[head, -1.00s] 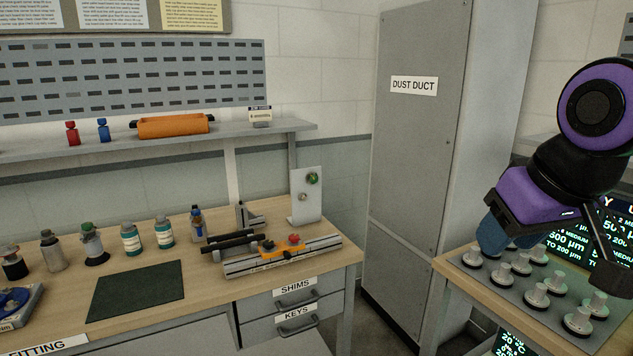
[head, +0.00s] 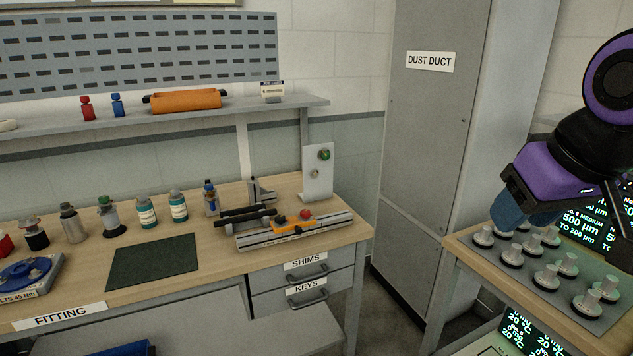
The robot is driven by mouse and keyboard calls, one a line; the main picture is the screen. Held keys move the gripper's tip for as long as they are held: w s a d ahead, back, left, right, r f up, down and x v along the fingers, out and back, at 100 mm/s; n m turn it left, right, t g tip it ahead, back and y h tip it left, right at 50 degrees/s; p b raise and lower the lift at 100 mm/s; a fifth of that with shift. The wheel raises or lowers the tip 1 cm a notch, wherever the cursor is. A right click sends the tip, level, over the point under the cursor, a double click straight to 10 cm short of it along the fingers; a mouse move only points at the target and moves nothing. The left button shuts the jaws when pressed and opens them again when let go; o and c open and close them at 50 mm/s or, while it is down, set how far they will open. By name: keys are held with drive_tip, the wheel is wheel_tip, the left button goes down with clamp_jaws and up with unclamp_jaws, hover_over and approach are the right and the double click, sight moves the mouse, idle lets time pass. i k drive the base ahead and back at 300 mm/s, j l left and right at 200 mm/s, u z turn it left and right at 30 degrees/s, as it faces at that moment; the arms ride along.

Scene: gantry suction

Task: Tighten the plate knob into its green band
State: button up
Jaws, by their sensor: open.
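An upright light-grey plate (head: 318,187) stands at the right back of the workbench. It carries a small round green part (head: 324,154) near its top and a small metallic knob (head: 315,174) below. The parts are too small to tell which is the plate knob, how far it is turned, or where a pointer sits against a green band. My gripper (head: 562,222) is at the far right, over the side table with the suction cups, well apart from the plate. Its jaws are open, and I see nothing held between them.
In front of the plate, a metal rail fixture (head: 295,230) with orange and red parts and a black bar lies on the bench (head: 215,240). Several bottles stand to the left, behind a dark green mat (head: 152,262). A grey dust duct cabinet (head: 430,130) stands between bench and side table (head: 480,262).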

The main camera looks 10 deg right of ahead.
sight(326, 156)
drive_tip(key=i+j, duration=0.15)
drive_tip(key=i, duration=0.5)
drive_tip(key=i+j+z, duration=0.1)
drive_tip(key=i, duration=0.5)
